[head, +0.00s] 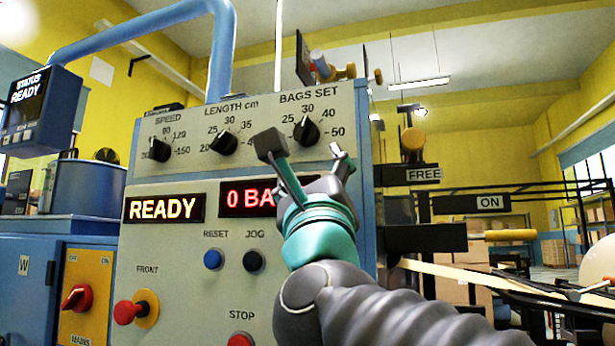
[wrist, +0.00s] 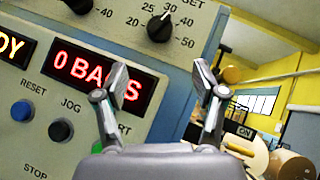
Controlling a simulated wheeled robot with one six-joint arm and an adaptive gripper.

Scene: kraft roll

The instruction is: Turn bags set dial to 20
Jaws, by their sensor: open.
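The bags set dial (head: 306,131) is a black knob at the upper right of the grey panel, under the label BAGS SET. In the head view I read 25, 30, 40 and 50 around it. The dial also shows in the wrist view (wrist: 160,27), near the top, with 20 printed at its left. My gripper (head: 305,152) is open and empty. In the head view its fingertips show just below the dial. In the wrist view the gripper (wrist: 162,80) has its jaws apart, with the dial beyond and above them.
The length dial (head: 224,142) and speed dial (head: 155,150) sit to the left. Below are the READY display (head: 164,208), blue RESET button (head: 213,259) and dark JOG button (head: 253,261). A red knob (head: 128,312) juts out lower left. Rails and rollers stand right of the panel.

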